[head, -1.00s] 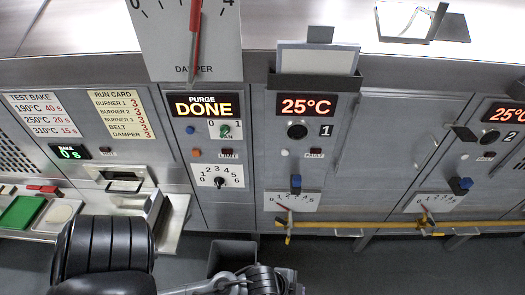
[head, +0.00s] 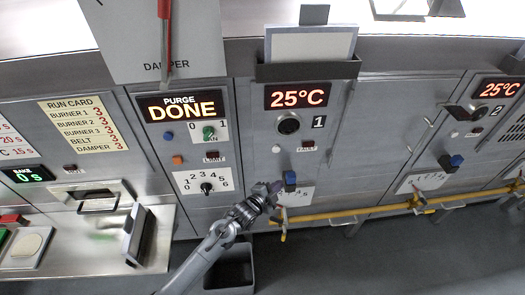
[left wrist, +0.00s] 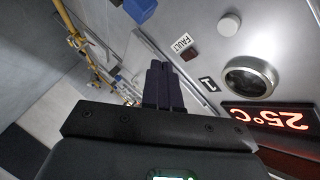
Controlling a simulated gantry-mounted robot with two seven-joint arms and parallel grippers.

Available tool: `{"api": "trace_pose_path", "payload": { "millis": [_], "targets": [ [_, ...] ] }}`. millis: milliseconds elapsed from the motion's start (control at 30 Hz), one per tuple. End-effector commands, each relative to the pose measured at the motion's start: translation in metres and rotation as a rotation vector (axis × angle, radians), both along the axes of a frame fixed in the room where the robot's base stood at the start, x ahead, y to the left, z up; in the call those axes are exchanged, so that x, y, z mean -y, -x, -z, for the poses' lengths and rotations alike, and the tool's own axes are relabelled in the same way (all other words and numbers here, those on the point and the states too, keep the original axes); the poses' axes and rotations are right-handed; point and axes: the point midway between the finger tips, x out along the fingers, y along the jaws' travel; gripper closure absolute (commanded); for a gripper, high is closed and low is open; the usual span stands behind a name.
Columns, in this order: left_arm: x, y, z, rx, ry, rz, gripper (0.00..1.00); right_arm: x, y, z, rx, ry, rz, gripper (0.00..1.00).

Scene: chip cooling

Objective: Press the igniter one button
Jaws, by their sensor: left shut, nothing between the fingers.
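The burner 1 panel shows a small white round button (head: 277,149) left of the FAULT label; it carries no igniter label that I can read. The button also shows in the left wrist view (left wrist: 229,22), top right, near the FAULT label (left wrist: 183,44). My right gripper is not in view.
A round dark window (head: 289,124) and a 25°C display (head: 297,96) sit above the button. A yellow pipe (head: 345,214) runs low along the front. The purge panel (head: 185,150) stands left, with its display reading DONE. A grey bin (head: 230,268) is below.

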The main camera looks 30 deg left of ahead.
Motion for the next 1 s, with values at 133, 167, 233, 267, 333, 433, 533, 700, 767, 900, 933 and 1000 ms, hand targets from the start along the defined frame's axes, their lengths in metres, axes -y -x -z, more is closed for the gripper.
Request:
{"api": "trace_pose_path", "payload": {
  "millis": [133, 167, 233, 267, 333, 433, 533, 700, 767, 900, 933, 1000],
  "targets": [
    [0.0, -0.014, -0.021, 0.035, -0.001, 0.0, 1.0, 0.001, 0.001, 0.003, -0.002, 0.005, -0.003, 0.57],
    [-0.001, -0.016, -0.024, 0.039, -0.001, -0.001, 1.0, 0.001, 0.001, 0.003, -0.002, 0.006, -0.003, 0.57],
    [-0.001, -0.018, -0.028, 0.047, 0.0, 0.0, 1.0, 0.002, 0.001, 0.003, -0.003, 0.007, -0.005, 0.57],
    [-0.001, -0.019, -0.03, 0.048, 0.0, -0.001, 1.0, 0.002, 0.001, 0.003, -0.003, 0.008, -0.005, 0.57],
    [-0.001, -0.02, -0.031, 0.051, -0.001, -0.001, 1.0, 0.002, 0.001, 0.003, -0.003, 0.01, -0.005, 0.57],
    [0.0, -0.02, -0.032, 0.051, -0.001, 0.0, 1.0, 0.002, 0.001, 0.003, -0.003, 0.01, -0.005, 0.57],
    [0.0, -0.02, -0.032, 0.051, 0.0, -0.001, 1.0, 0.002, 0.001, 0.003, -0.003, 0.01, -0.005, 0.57],
    [-0.001, -0.02, -0.031, 0.051, 0.0, -0.001, 1.0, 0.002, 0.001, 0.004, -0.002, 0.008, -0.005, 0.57],
    [-0.002, -0.022, -0.03, 0.051, 0.0, -0.001, 1.0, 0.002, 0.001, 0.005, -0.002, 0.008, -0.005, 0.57],
    [-0.006, -0.029, -0.029, 0.052, 0.0, -0.001, 1.0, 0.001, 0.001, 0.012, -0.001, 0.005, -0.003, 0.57],
    [-0.007, -0.031, -0.029, 0.052, -0.001, -0.001, 1.0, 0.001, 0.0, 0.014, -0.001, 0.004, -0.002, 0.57],
    [-0.011, -0.037, -0.028, 0.051, -0.002, -0.002, 1.0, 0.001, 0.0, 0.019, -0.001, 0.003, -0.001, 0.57]
  ]
}}
